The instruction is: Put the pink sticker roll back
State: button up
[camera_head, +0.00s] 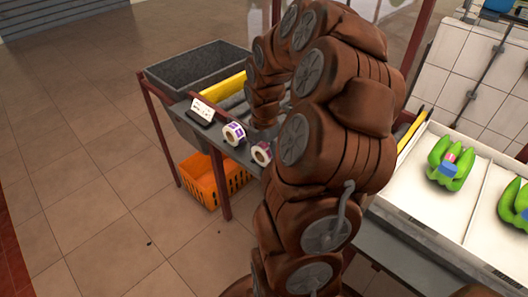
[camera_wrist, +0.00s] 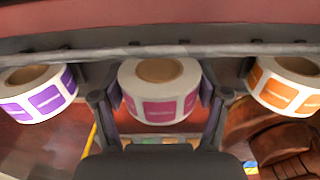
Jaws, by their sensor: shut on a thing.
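The pink sticker roll (camera_wrist: 158,98), white with pink labels and a brown core, is in the middle of the wrist view. My gripper (camera_wrist: 160,92) has a finger on each side of it and is shut on it. In the head view a roll with reddish-pink labels (camera_head: 261,153), apparently the same one, shows at the station's front edge beside my arm. My arm hides most of the gripper there. The roll is level with its neighbours along a grey edge; I cannot tell whether it is fully supported.
A purple-labelled roll (camera_wrist: 38,92) is left of it and an orange-labelled roll (camera_wrist: 290,85) right. The purple roll also shows in the head view (camera_head: 233,133). An orange basket (camera_head: 205,181) stands below. A white counter (camera_head: 425,205) with green produce is at right. Floor is free at left.

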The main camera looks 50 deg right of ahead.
jog(key=shift+f, duration=0.1)
jog(key=o, duration=1.3)
notch_tip(320, 180, up, 12)
jog(key=shift+r+b, duration=0.15)
jog(key=shift+b, duration=0.95)
jog(key=s+a+m, duration=0.2)
jog(key=a+m, duration=0.1)
jog(key=a, duration=0.6)
jog(key=s+a+m, duration=0.2)
jog(key=a+m, duration=0.1)
jog(key=a, duration=0.5)
jog(key=s+a+f+m, duration=0.2)
jog(key=s+a+m, duration=0.1)
jog(key=s+m, duration=0.1)
jog(key=s+a+f+m+g, duration=0.1)
jog(key=s+a+m, duration=0.3)
jog(key=s, duration=0.1)
jog(key=s+a+f+m, duration=0.2)
jog(key=s+a+m, duration=0.1)
jog(key=s, duration=0.1)
jog(key=shift+s+a+f+m+g, duration=0.15)
jog(key=shift+a+f+m+g, duration=0.2)
jog(key=shift+m+g, duration=0.05)
